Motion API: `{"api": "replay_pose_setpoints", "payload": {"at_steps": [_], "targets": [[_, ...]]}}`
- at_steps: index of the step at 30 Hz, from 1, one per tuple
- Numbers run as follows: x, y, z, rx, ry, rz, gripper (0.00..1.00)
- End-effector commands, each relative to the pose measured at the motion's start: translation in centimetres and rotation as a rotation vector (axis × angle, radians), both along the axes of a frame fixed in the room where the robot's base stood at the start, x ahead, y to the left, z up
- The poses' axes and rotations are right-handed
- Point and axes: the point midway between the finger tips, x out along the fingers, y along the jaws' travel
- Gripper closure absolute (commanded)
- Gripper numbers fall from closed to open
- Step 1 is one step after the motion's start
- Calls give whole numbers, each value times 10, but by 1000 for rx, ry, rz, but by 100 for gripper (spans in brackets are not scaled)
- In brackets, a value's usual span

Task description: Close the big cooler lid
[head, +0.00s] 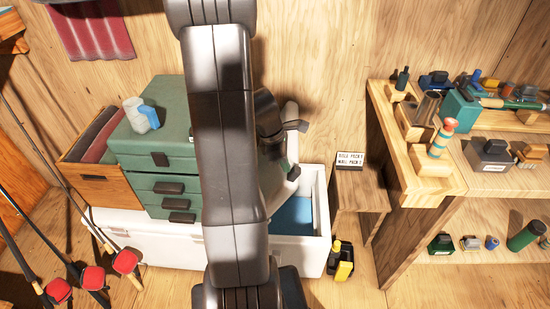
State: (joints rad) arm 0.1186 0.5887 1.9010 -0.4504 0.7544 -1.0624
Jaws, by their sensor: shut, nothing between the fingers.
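The big cooler (318,215) is a long white box on the floor against the back wall. Its right end is open, showing a blue interior (291,215). My own arm crosses the middle of the cooler and hides much of it, so I cannot make out the lid or its angle. My gripper (293,173) shows only in part, just right of the arm, above the back of the cooler's open end. It is shut and empty. I cannot tell whether it touches anything.
A green drawer box (165,190) stands at the cooler's left part, with a cup (135,113) on top. A wooden crate (92,180) is beside it. Rods with red reels (93,278) lean at left. A small wooden stand (358,192) and yellow-black item (342,262) are right of the cooler.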

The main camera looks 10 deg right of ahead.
Motion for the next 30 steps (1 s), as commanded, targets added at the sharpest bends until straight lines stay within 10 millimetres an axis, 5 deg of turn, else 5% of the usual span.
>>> {"api": "replay_pose_setpoints", "payload": {"at_steps": [14, 28, 30], "targets": [[-27, -90, -56, 251, -73, -13, 100], [-47, -163, -144, 299, -85, -4, 100], [-45, -159, -133, 298, -86, 0, 100]]}}
